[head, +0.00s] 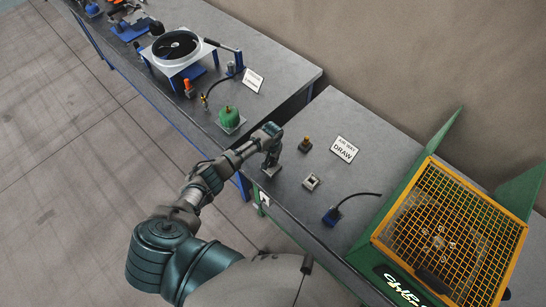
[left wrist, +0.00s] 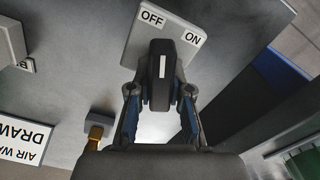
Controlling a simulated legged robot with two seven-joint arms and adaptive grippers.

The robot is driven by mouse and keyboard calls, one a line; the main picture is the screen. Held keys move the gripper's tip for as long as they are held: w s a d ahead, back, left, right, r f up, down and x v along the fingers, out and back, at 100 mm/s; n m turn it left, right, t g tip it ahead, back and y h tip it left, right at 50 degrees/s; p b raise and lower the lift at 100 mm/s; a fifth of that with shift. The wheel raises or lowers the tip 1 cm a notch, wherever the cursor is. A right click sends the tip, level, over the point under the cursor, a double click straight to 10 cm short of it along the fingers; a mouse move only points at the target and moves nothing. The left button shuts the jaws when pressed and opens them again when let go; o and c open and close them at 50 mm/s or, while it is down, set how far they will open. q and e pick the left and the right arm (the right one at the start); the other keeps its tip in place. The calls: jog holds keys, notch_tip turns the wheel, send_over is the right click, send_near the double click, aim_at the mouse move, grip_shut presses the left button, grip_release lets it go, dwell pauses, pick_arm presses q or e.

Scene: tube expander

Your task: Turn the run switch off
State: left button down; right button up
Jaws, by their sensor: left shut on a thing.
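The run switch has a grey plate with OFF and ON labels (left wrist: 172,26) and a dark lever (left wrist: 160,72). In the left wrist view the lever stands between my left gripper's two fingers (left wrist: 160,98), with the OFF label to its upper left and the ON label to its upper right. My left gripper (head: 270,160) is shut on the lever. In the head view the gripper comes down at the near left edge of the right table and mostly hides the switch. I cannot tell from these views which way the lever is set. My right gripper is not in view.
A green button (head: 229,116) is on the left table.

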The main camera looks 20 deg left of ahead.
pick_arm(q)
jog(key=shift+s+a+f+n+p, duration=0.1)
jog(key=shift+s+f+n+p, duration=0.15)
jog(key=shift+n+p, duration=0.4)
jog(key=shift+n, duration=0.25)
jog(key=c, duration=1.1)
grip_release()
jog(key=shift+w+r, duration=0.1)
jog(key=shift+w+r, duration=0.1)
jog(key=shift+r, duration=0.2)
notch_tip(320, 180, up, 11)
jog(key=shift+r, duration=0.15)
